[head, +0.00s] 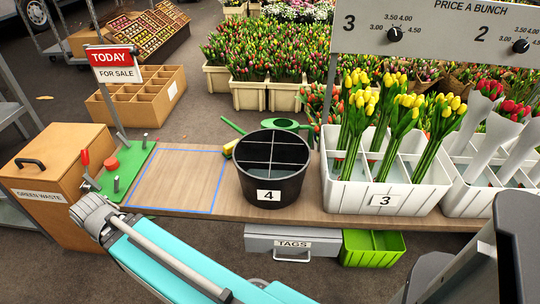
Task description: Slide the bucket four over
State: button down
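A black round bucket (270,172) with a white label reading 4 stands upright on the wooden bench (300,216), and its divided inside looks empty. To its left, a blue outlined square (178,181) on the bench top is empty; the bucket stands just outside its right line. My teal arm crosses the lower left of the head view, in front of the bench. I cannot make out my gripper's fingers in this view, and nothing of mine visibly touches the bucket.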

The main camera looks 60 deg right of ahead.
aim_at(272, 164)
jog(key=u, duration=0.05)
jog(key=k, duration=2.2)
jog(key=z, duration=0.55)
jog(key=i, duration=1)
jog(key=u, duration=0.1)
